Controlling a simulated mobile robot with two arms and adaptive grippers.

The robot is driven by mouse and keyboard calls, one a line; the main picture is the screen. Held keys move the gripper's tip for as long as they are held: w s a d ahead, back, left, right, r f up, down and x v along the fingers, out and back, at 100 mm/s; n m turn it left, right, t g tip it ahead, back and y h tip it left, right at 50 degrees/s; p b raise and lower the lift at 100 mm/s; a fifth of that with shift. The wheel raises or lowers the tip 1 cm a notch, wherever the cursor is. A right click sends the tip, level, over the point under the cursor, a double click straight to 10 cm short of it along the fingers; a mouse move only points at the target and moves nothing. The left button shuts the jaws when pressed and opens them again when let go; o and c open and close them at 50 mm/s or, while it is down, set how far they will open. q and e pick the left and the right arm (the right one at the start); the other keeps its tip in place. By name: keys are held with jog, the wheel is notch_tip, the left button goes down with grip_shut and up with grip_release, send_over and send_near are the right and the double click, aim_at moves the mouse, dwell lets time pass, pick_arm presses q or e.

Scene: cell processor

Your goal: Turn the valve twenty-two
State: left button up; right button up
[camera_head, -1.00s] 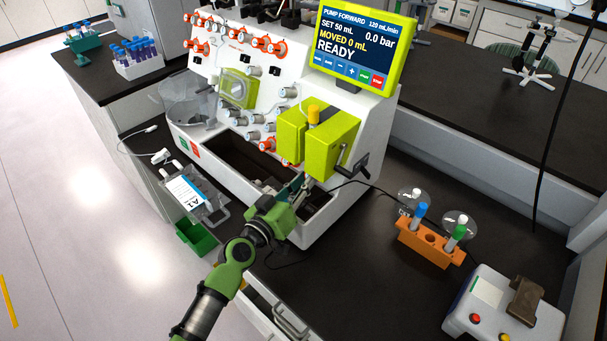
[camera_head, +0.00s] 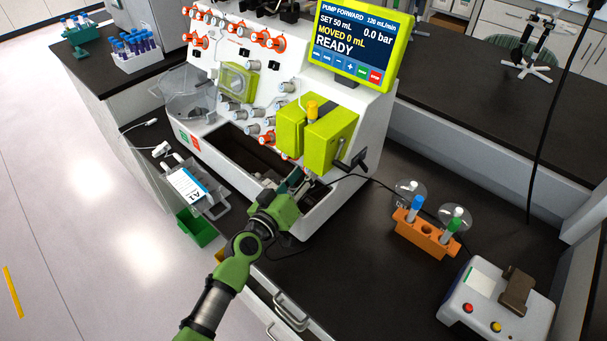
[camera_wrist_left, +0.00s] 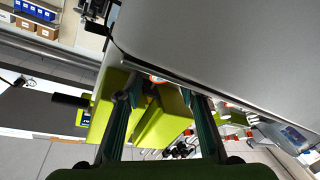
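The cell processor (camera_head: 345,212) carries several orange and pale grey valve knobs on its white front; I cannot read a number twenty-two on any. My left gripper (camera_head: 297,181) is at the lower front of the machine, below the yellow-green pump block (camera_head: 331,139). An orange-ringed valve (camera_head: 284,154) sits low beside that block, above the gripper. In the left wrist view my left gripper (camera_wrist_left: 163,97) has its fingers spread apart with nothing clearly between them. A round part with an orange-red rim (camera_wrist_left: 158,78) shows beyond the fingertips, partly hidden by the machine's edge. My right gripper is not in view.
A black crank handle (camera_head: 357,162) sticks out beside the pump block. An orange rack (camera_head: 425,236) with tubes stands at right on the dark bench. A labelled bag (camera_head: 189,187) hangs left of the machine. The screen (camera_head: 360,42) reads READY.

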pick_arm(q)
jog(key=v, duration=1.2)
jog(key=w+a+f+m+g+h+b, duration=0.1)
jog(key=w+a+m+g+h+b, duration=0.2)
jog(key=m+b, duration=0.75)
jog(key=shift+t+h, duration=0.3)
jog(key=shift+h, duration=0.2)
jog(key=p+x, duration=0.2)
jog(key=x, duration=1)
jog(key=shift+s+d+f, duration=0.15)
jog(key=shift+d, duration=0.1)
grip_shut()
